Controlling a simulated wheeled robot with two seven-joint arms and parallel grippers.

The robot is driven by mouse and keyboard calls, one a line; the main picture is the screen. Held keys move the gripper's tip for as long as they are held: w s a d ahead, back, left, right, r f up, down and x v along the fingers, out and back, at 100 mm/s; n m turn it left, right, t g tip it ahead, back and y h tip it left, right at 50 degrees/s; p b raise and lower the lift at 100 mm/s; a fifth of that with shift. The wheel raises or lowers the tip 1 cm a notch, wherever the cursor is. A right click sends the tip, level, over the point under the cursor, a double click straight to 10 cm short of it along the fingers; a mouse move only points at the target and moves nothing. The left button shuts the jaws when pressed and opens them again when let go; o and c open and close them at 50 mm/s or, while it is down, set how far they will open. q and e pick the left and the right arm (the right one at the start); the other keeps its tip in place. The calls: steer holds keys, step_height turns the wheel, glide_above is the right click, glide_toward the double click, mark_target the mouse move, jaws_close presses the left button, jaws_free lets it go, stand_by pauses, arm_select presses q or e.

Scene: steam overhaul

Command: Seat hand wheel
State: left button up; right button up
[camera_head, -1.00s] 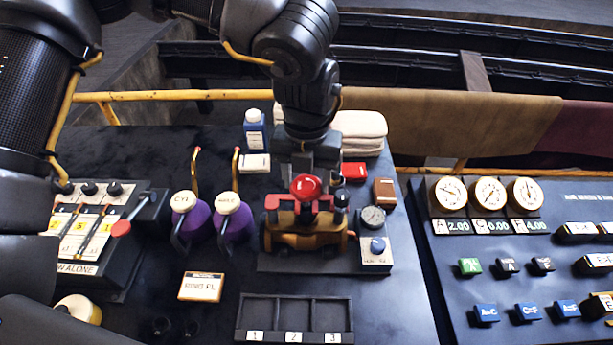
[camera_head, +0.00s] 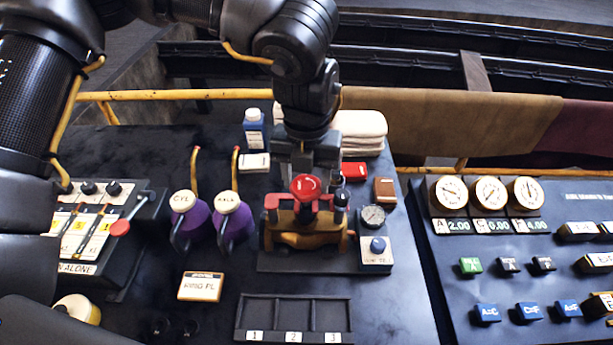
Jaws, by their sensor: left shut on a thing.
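The red hand wheel (camera_head: 305,187) is at the top of the brass valve body (camera_head: 305,235), which sits on a dark plate. My left gripper (camera_head: 306,172) comes down from above and behind and is shut on the hand wheel. My right gripper is not in view.
A gauge (camera_head: 373,217) stands just right of the valve. A three-slot tray (camera_head: 294,312) lies in front. Folded cloths (camera_head: 360,130) and a blue bottle (camera_head: 254,130) are behind.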

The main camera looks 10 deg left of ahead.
arm_select(q)
steer(key=shift+f, duration=0.25)
stand_by(0.4)
steer(key=shift+f+b, duration=0.45)
steer(key=shift+b, duration=0.15)
steer(key=shift+f, duration=0.2)
stand_by(0.4)
steer(key=o, duration=1.3)
steer(key=shift+c, duration=0.2)
steer(key=o, duration=0.3)
steer(key=shift+s+a, duration=0.1)
steer(key=shift+r, duration=0.1)
